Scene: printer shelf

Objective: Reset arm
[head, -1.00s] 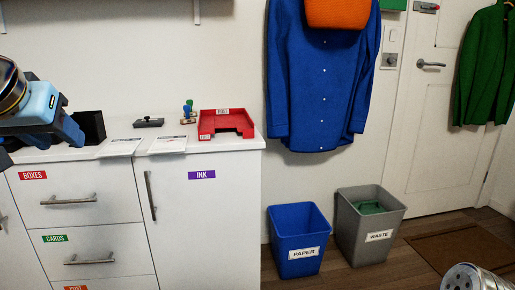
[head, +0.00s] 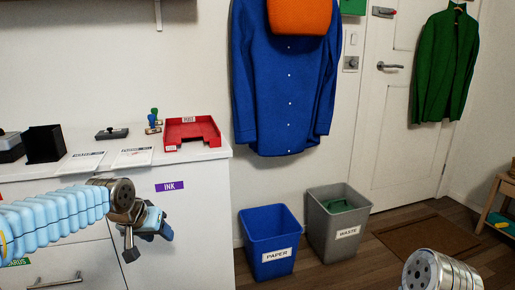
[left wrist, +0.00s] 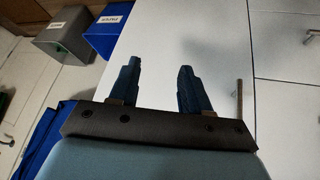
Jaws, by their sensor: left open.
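My left arm comes in from the left in the head view, in front of the white cabinet (head: 205,240). My left gripper (head: 165,230) is near the cabinet's front, below and beside the INK label (head: 169,186). In the left wrist view the two dark blue fingers of the left gripper (left wrist: 158,75) stand apart with nothing between them, in front of the white cabinet front (left wrist: 160,40). My right gripper is not in view; only a metallic part of mine shows at the bottom right of the head view.
A red tray (head: 192,144), a black box (head: 44,144) and a stamp-like item (head: 112,133) stand on the counter. A blue PAPER bin (head: 270,242) and a grey WASTE bin (head: 338,226) stand on the floor. A small wooden stand (head: 497,212) is at the right edge.

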